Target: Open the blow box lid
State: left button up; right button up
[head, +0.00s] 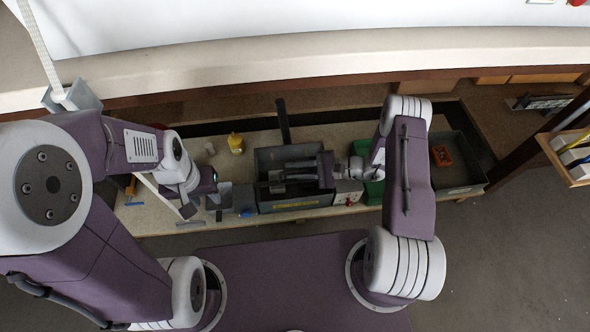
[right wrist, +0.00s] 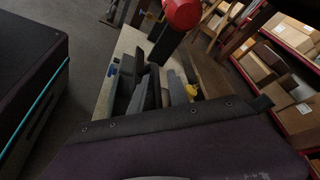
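The blow box, a dark grey box (head: 295,204) with a yellow label on its front wall, stands on the workbench in the middle of the head view. Its lid cannot be told apart clearly from the dark parts there. My right gripper (head: 284,177) reaches in from the right over the box. Its two dark fingers point left and look apart, with nothing clearly between them. Whether they touch the box cannot be told. My left gripper (head: 203,203) is left of the box, low over the bench; its fingers are too small to read.
A yellow bottle (head: 236,143) stands behind and left of the box. A dark upright post (head: 283,120) rises behind it. A green bin (head: 371,190) and a grey tray (head: 462,170) with a red item (head: 442,156) are at the right.

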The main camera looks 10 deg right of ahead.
jog(key=p+v, duration=0.3)
jog(key=v, duration=0.5)
jog(key=shift+r, duration=0.15)
jog(key=shift+s+d, duration=0.15)
jog(key=shift+d, duration=0.35)
